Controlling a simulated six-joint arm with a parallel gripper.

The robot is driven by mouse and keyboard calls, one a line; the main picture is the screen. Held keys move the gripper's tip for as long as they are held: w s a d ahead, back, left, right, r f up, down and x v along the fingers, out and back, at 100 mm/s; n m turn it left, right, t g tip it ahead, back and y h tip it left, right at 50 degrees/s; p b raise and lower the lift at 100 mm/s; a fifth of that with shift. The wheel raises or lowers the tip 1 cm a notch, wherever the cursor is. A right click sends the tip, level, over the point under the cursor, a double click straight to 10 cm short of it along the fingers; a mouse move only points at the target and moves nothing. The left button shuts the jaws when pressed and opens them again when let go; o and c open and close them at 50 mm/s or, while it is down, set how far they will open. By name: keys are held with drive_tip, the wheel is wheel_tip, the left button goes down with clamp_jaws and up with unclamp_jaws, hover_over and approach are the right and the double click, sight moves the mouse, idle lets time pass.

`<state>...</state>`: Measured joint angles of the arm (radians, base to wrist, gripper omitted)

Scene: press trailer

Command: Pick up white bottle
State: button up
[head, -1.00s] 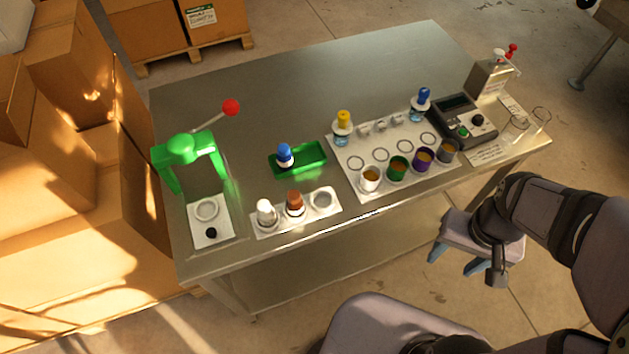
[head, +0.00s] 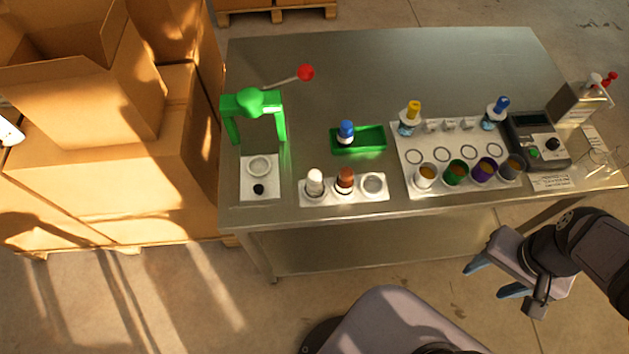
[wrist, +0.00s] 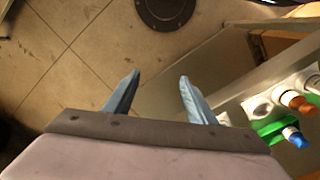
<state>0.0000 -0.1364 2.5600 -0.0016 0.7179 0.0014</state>
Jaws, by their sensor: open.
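The white bottle (head: 315,182) stands upright in the left spot of a white holder plate (head: 290,197) near the table's front edge. A brown-capped bottle (head: 345,180) stands just right of it, and the holder's right spot is empty. My gripper (head: 490,280) is open and empty, low in front of the table's right part, well apart from the white bottle. In the wrist view my gripper (wrist: 160,82) shows two blue fingers spread over the floor and table edge. I cannot make out the white bottle for sure there.
A green press (head: 258,102) with a red-ended lever stands left of the holder. A green tray (head: 372,138) with a blue-capped bottle is behind it. Several cups stand on a white mat (head: 405,140) to the right, beside a dark device (head: 540,140). The table's back (head: 380,70) is clear.

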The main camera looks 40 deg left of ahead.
drive_tip(key=shift+o, duration=0.5)
drive_tip(key=w+a, duration=0.5)
drive_tip(key=a, duration=0.2)
drive_tip(key=m+t+h, duration=0.1)
drive_tip(key=m+t, duration=0.3)
hover_over(312, 176)
drive_tip(key=s, duration=0.2)
drive_tip(key=shift+a+r+b, duration=0.3)
drive_tip(key=shift+a+r, duration=0.15)
drive_tip(key=shift+p+x, duration=0.5)
drive_tip(key=shift+x, duration=0.6)
drive_tip(key=shift+w+d+f+p, duration=0.3)
drive_tip(key=shift+f+p, duration=0.2)
drive_tip(key=shift+p, duration=0.25)
drive_tip(key=shift+p+x, duration=0.95)
drive_tip(key=shift+x, duration=1.1)
drive_tip(key=shift+s, duration=0.1)
drive_tip(key=c, duration=1.2)
